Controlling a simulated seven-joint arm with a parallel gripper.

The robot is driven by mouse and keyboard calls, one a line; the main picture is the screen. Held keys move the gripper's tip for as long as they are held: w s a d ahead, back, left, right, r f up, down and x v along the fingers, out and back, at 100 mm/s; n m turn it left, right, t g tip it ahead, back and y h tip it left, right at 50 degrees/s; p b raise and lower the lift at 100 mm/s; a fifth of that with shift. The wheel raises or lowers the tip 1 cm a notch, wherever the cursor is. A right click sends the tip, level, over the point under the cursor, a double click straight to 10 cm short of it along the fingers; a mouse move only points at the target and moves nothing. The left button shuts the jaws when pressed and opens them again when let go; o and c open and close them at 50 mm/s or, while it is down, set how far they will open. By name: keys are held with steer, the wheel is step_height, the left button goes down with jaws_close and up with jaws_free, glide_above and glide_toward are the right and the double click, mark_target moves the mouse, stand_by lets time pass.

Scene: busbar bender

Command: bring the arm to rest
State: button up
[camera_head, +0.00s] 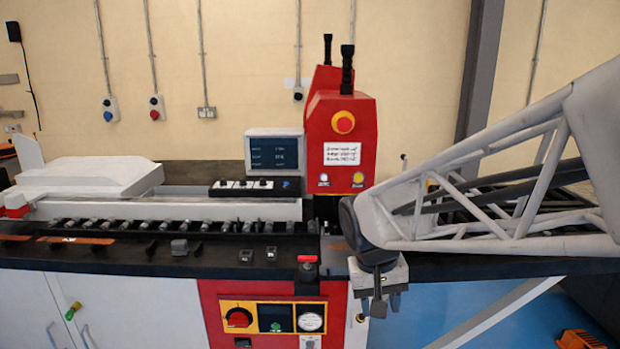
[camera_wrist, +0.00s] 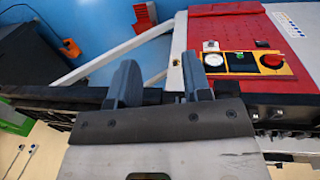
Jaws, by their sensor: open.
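My gripper (camera_head: 378,302) hangs at the front edge of the machine, right of the red control panel, with its fingers pointing down. In the wrist view my gripper (camera_wrist: 160,85) shows two dark fingers spread apart with nothing between them. My arm reaches in from the right in the head view. The busbar bender's red head (camera_head: 340,125) stands behind and to the left of my gripper, apart from it. Whether the gripper touches the machine's front edge cannot be told.
A roller bed (camera_head: 150,226) runs left along the black bench top. A small red-topped part (camera_head: 307,262) stands at the bench edge left of my gripper. The front panel (camera_head: 275,318) carries a dial and gauge. Blue floor (camera_head: 440,312) lies open at the lower right, crossed by a white brace.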

steer(key=s+d+r+t, duration=0.1)
steer(key=s+d, duration=0.1)
steer(key=s, duration=0.5)
steer(key=s+d+r+t+y, duration=0.1)
steer(key=s+d, duration=0.2)
steer(key=s, duration=0.5)
steer(key=shift+s+d+t, duration=0.15)
steer(key=shift+d+t, duration=0.15)
steer(key=shift+d, duration=0.05)
